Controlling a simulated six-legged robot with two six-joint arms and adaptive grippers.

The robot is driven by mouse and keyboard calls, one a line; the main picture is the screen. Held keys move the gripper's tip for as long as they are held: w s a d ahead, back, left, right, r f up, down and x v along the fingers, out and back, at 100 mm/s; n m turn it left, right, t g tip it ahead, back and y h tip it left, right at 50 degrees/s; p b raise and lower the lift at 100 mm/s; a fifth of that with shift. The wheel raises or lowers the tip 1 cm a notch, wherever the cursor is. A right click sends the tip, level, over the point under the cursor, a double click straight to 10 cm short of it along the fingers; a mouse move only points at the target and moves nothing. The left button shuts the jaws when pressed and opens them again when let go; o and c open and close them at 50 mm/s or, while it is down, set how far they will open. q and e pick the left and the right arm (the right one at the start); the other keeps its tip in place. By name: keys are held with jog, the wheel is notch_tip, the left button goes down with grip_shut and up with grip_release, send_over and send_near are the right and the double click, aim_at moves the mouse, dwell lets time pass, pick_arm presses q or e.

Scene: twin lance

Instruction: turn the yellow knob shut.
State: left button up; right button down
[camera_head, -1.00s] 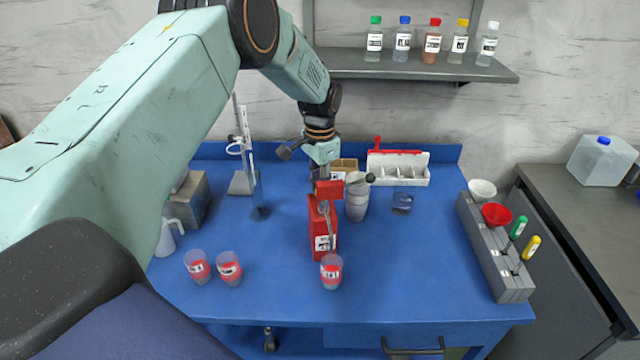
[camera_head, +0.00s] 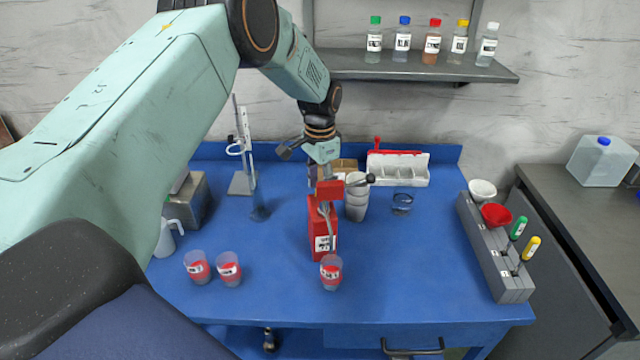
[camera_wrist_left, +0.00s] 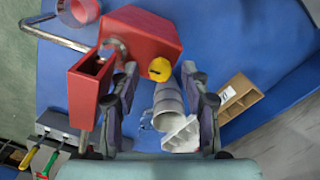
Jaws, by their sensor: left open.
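The yellow knob (camera_wrist_left: 160,69) sits beside the red body of a dispenser (camera_wrist_left: 150,35) in the left wrist view. In the head view the red dispenser (camera_head: 322,240) stands mid-table with a metal spout, and the knob is hidden there. My left gripper (camera_wrist_left: 161,72) is open, one finger on each side of the knob in the wrist picture; I cannot tell whether either touches it. In the head view my left wrist hangs over the dispenser's rear. My right gripper is not in view. A cup with red contents (camera_head: 331,272) stands in front of the dispenser.
Stacked grey cups (camera_head: 356,200) stand close right of the dispenser. Two red-filled cups (camera_head: 198,267) stand at front left. A grey rack (camera_head: 494,250) with funnels and screwdrivers lies at right.

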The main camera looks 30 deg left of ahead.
pick_arm(q)
notch_tip(320, 180, up, 12)
dwell(0.4)
jog(key=shift+f, duration=0.15)
dwell(0.3)
